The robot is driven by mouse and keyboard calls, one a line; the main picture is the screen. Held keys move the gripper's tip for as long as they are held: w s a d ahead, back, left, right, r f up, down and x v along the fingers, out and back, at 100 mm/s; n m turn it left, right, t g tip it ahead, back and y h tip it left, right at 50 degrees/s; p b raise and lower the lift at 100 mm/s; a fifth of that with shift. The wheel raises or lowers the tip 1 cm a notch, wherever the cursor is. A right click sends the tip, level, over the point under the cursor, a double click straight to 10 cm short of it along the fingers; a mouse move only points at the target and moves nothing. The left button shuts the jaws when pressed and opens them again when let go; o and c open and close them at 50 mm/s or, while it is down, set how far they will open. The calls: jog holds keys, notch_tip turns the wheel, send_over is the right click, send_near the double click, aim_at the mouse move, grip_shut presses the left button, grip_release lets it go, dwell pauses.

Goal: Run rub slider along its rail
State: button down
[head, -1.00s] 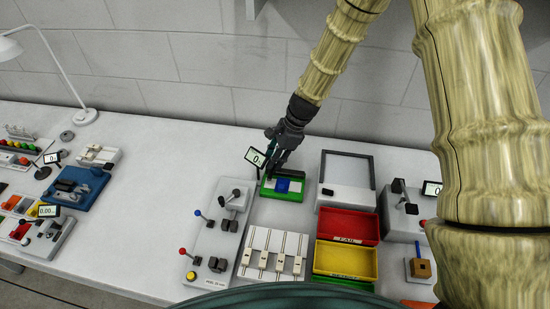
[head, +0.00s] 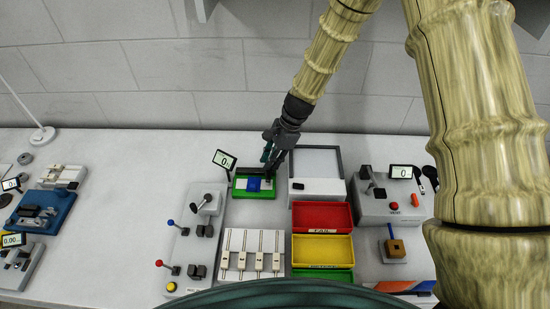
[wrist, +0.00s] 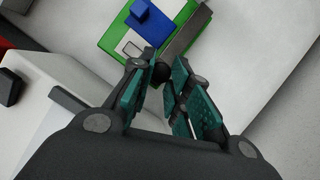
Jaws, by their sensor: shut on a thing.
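A small green device (head: 239,192) with a blue block (head: 255,184) on it and a dark grey bar along its back edge stands at the middle of the bench. The device (wrist: 116,38), the blue block (wrist: 152,22) and the grey bar (wrist: 190,33) also show in the wrist view. My gripper (head: 270,165) is low at the right part of the device's back edge. In the wrist view my gripper (wrist: 160,78) is shut on a small dark knob (wrist: 160,72) by the near end of the bar. I cannot tell how the knob joins the bar; the fingers partly hide it.
A tilted display (head: 224,159) reading 0 stands behind the device's left end. A grey-framed panel (head: 316,187) is close on the right. Red (head: 320,216) and yellow (head: 322,250) bins, a lever panel (head: 190,245) and a four-rail block (head: 253,253) are in front.

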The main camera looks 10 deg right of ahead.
jog(key=shift+d+r, duration=0.1)
jog(key=c, duration=1.3)
grip_release()
jog(key=shift+s+d, duration=0.1)
jog(key=shift+d, duration=0.1)
jog(key=shift+a, duration=0.15)
jog(key=v, duration=1.2)
